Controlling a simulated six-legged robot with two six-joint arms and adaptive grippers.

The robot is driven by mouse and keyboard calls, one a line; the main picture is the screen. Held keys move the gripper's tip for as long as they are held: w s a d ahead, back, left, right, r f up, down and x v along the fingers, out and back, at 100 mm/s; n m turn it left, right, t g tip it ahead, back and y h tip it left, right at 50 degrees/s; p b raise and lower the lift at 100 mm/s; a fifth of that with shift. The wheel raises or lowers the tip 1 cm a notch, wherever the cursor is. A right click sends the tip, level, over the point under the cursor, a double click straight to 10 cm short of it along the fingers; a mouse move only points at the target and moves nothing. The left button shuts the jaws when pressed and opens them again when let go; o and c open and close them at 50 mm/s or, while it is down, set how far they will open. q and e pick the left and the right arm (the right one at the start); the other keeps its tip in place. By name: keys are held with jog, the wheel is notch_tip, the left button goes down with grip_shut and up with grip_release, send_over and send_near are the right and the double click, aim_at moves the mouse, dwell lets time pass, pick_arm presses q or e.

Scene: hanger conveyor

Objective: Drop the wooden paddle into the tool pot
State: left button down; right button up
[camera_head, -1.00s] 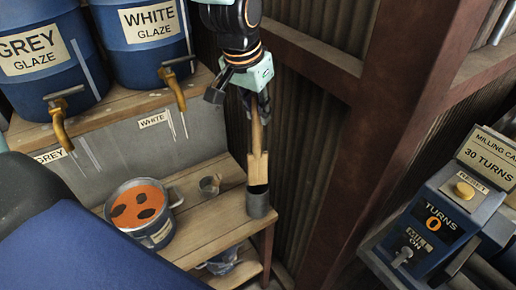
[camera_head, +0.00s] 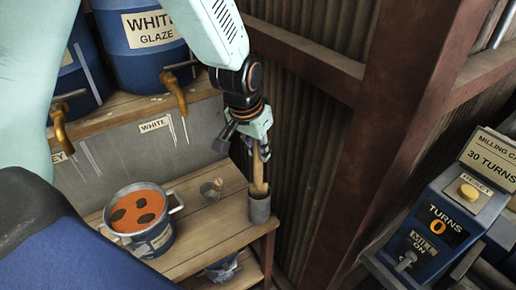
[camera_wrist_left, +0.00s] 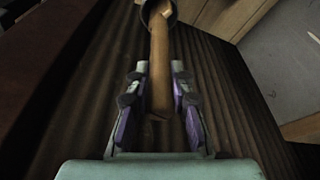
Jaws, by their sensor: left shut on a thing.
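The wooden paddle (camera_head: 257,172) hangs upright from my left gripper (camera_head: 259,148), which is shut on its handle. The paddle's lower part is inside the mouth of the grey tool pot (camera_head: 260,210), which stands on the right end of the wooden bench. In the left wrist view the paddle (camera_wrist_left: 160,62) runs between the gripper's fingers (camera_wrist_left: 158,100) into the pot (camera_wrist_left: 147,14). The paddle's lower end is hidden by the pot wall, so I cannot tell whether it touches the bottom. My right gripper is not in view.
A pot of orange glaze (camera_head: 140,215) with dark spots and a small cup (camera_head: 211,190) stand on the bench (camera_head: 205,235) left of the tool pot. Blue glaze barrels (camera_head: 142,60) stand on the shelf above. A rusty post (camera_head: 385,120) and a control box (camera_head: 430,235) are on the right.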

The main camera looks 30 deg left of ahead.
pick_arm(q)
jog(key=shift+f, duration=0.15)
jog(key=shift+w+d+f, duration=0.1)
jog(key=shift+w+f, duration=0.05)
jog(key=shift+f, duration=0.35)
jog(key=c, duration=1.3)
grip_release()
jog(key=shift+s+r, duration=0.1)
jog(key=shift+s, duration=0.1)
jog(key=shift+o, duration=0.6)
jog(key=shift+w, duration=0.15)
